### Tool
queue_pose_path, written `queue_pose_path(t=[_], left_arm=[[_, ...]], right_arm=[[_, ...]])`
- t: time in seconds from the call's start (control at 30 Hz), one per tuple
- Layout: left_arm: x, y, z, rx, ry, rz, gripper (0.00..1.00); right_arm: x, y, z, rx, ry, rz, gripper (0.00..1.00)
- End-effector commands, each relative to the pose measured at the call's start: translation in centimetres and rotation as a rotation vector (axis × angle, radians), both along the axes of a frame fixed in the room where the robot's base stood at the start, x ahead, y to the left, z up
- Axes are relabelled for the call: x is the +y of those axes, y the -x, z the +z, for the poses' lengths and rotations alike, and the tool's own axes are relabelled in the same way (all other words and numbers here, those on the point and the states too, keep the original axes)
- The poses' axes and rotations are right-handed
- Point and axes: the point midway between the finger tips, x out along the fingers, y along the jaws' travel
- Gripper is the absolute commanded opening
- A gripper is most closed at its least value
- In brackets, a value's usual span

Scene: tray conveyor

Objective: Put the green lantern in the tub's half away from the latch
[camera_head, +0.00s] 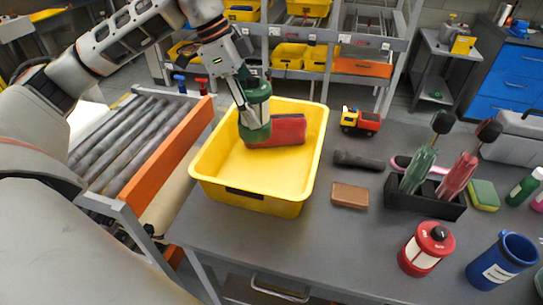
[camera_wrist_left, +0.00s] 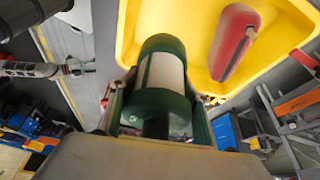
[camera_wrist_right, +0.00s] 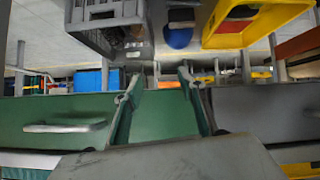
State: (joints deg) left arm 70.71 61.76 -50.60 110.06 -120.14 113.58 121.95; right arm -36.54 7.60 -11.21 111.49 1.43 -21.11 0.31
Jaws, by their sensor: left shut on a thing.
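The green lantern (camera_head: 257,133), with a pale middle band, is held by my left gripper (camera_head: 245,103) over the far left part of the yellow tub (camera_head: 252,198). In the left wrist view the lantern (camera_wrist_left: 162,85) sits between the fingers (camera_wrist_left: 155,105), next to the tub's wall (camera_wrist_left: 208,50). I cannot tell whether its base touches the tub. A dark latch-like piece (camera_head: 244,193) is on the tub's near wall. A red pouch (camera_head: 276,130) lies in the tub's far half, close to the lantern. My right gripper (camera_wrist_right: 158,85) is open and empty, outside the head view.
A roller conveyor (camera_head: 135,140) stands left of the tub. Right of it on the table are a toy truck (camera_head: 361,121), a dark flashlight (camera_head: 358,160), a brown block (camera_head: 350,195), a black caddy (camera_head: 425,198), a red lantern (camera_head: 426,249) and a blue mug (camera_head: 501,262).

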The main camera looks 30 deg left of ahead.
Motion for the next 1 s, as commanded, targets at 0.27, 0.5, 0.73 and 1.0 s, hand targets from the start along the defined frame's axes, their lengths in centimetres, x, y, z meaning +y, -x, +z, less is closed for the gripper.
queue_pose_path(t=[0.27,0.5,0.73,1.0], left_arm=[[0.1,0.2,-5.9,0.006,-0.001,0.000,0.17],[0.0,0.2,-11.6,0.006,0.000,0.000,0.17],[0.0,0.1,-14.9,0.002,0.001,0.001,0.17],[0.0,0.2,-17.8,0.004,0.001,0.002,0.17]], right_arm=[[0.2,1.5,-0.8,0.031,0.000,0.002,0.40],[-0.3,1.3,-0.5,0.031,0.007,-0.005,0.40],[-0.8,1.4,-0.9,0.042,0.013,-0.011,0.40],[-0.9,1.4,-0.7,0.045,0.014,-0.017,0.40]])
